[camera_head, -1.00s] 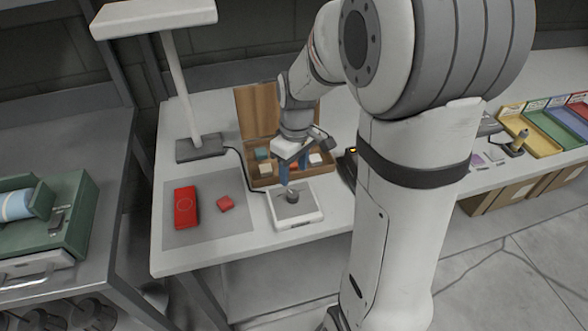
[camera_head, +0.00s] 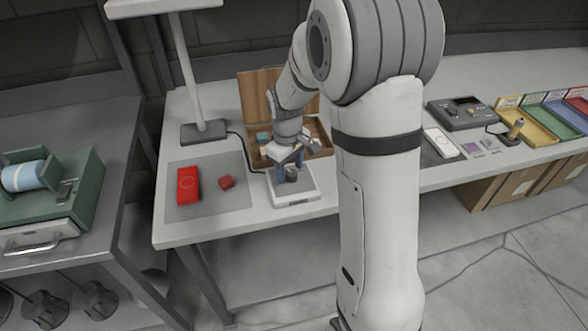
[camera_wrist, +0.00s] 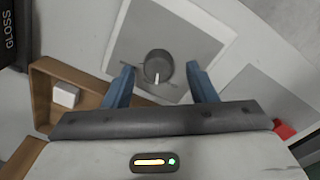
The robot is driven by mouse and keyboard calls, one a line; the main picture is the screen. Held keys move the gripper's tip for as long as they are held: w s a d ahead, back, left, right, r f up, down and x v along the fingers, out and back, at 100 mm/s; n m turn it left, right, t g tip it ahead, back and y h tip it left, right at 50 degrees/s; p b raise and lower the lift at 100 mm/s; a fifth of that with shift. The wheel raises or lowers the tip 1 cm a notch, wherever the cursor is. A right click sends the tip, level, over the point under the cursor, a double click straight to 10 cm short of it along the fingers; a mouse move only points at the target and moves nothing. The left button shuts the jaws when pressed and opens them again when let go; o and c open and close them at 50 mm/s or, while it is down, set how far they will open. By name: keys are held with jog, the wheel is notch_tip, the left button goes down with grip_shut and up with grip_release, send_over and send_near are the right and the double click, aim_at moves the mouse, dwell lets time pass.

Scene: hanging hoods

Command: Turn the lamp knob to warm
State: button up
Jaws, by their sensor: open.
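The lamp knob (camera_wrist: 158,66) is a dark round knob with a white pointer mark, on a white box with a grey top plate (camera_wrist: 190,38). In the wrist view its mark points toward the bottom of the picture. My gripper (camera_wrist: 160,80) is open, its two blue fingers apart on either side of the knob; I cannot tell whether they touch it. In the head view my gripper (camera_head: 286,172) is low over the control box (camera_head: 305,198), with the knob (camera_head: 292,174) between or just beside its fingers. The white lamp (camera_head: 185,70) stands behind on a dark base.
An open wooden box (camera_head: 318,130) with small blocks stands right behind the control box. A red box (camera_head: 187,184) and a small red block (camera_head: 227,182) lie on a grey mat (camera_head: 208,207) at left. A cable (camera_head: 246,158) runs from the lamp toward the control box.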

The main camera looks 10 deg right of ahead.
jog(key=shift+d+f, duration=0.1)
jog(key=shift+f, duration=0.4)
jog(key=shift+c, duration=0.3)
